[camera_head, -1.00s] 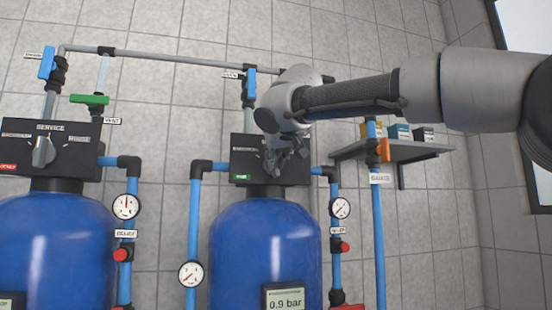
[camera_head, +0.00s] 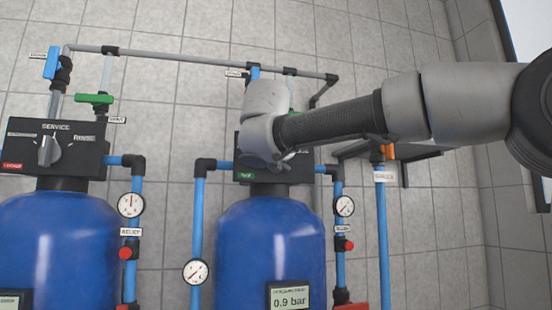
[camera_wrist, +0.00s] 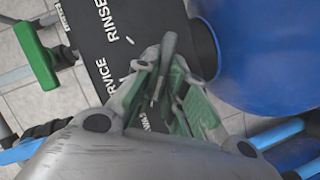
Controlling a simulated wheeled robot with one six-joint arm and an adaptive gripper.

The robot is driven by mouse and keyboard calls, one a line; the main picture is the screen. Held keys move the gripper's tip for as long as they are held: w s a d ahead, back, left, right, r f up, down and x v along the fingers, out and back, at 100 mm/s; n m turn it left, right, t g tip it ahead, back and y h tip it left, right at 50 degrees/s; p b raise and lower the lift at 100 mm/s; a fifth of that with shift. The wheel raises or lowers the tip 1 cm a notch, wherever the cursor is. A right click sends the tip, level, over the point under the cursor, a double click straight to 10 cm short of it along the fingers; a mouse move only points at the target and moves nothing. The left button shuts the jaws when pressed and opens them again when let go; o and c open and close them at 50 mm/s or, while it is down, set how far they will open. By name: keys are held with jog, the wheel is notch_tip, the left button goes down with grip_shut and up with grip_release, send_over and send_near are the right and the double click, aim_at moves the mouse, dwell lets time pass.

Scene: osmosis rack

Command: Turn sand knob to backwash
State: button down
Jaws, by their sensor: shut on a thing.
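The black control head (camera_head: 306,168) with a green tag sits on top of the right blue tank (camera_head: 268,235); my wrist covers most of its face in the head view. In the wrist view, the same head (camera_wrist: 108,42) shows the words RINSE and SERVICE, with a third label mostly hidden. A grey knob (camera_wrist: 168,46) stands out from its face. My gripper (camera_wrist: 165,72) is shut on this knob, its green-padded fingers on either side. The knob's exact pointing is hard to tell because the fingers overlap it.
A second control head (camera_head: 82,146) with a grey knob (camera_head: 46,150) upright towards SERVICE sits on the left tank (camera_head: 55,245). A green valve handle (camera_wrist: 38,55) is close in the wrist view. Blue pipes, gauges and a wall shelf (camera_head: 410,154) flank the right tank.

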jog(key=shift+f+n, duration=0.15)
jog(key=shift+n, duration=0.15)
dwell(0.4)
jog(key=c, duration=1.5)
grip_release()
jog(key=shift+s, duration=0.1)
jog(key=v, duration=1.2)
jog(key=shift+a+f, duration=0.1)
jog(key=shift+a, duration=0.1)
